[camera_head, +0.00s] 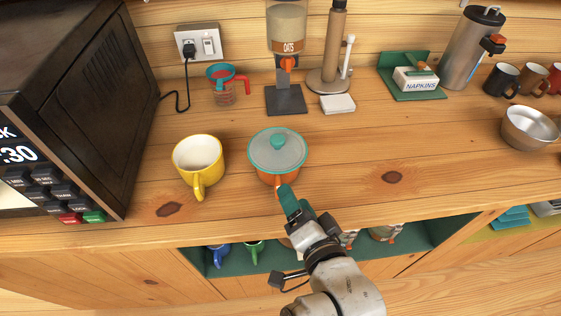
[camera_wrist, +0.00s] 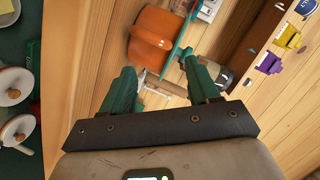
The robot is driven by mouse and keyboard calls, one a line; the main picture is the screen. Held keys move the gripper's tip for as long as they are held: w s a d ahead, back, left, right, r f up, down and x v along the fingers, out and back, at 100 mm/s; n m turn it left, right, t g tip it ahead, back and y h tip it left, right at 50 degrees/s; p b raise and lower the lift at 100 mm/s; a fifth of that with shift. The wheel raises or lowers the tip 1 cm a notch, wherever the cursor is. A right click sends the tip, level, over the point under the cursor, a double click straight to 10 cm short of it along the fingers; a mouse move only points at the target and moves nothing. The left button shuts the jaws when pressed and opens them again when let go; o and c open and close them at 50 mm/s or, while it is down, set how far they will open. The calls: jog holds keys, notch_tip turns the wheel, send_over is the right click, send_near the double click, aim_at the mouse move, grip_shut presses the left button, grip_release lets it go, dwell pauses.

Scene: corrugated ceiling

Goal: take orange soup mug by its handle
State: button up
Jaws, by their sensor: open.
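The orange soup mug (camera_head: 264,178) stands upright on the wooden counter, topped by a grey lid with a teal rim and knob (camera_head: 279,141). Its handle faces the counter's front edge and is largely hidden by my gripper (camera_head: 303,208). In the wrist view the orange mug (camera_wrist: 150,45) shows ahead, beyond the fingertips. My gripper (camera_wrist: 163,82) has teal fingers spread apart, with nothing held between them. One finger overlaps the handle area in the head view; I cannot tell whether it touches.
A yellow mug (camera_head: 195,158) stands left of the orange mug, near the microwave (camera_head: 85,110). A measuring cup (camera_head: 223,88) and oats dispenser (camera_head: 287,40) stand behind. Counter to the right is clear up to a metal bowl (camera_head: 529,130). A shelf with mugs (camera_head: 235,262) lies below the front edge.

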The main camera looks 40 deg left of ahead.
jog(key=a, duration=0.2)
jog(key=a+p, duration=0.1)
jog(key=a, duration=0.1)
jog(key=shift+w+f, duration=0.4)
jog(key=shift+w+a+f, duration=0.25)
jog(key=shift+w+a, duration=0.05)
jog(key=shift+a, duration=0.25)
jog(key=shift+c, duration=0.2)
jog(key=shift+d+f, duration=0.1)
jog(key=shift+f, duration=0.1)
grip_shut()
jog(key=shift+s, duration=0.1)
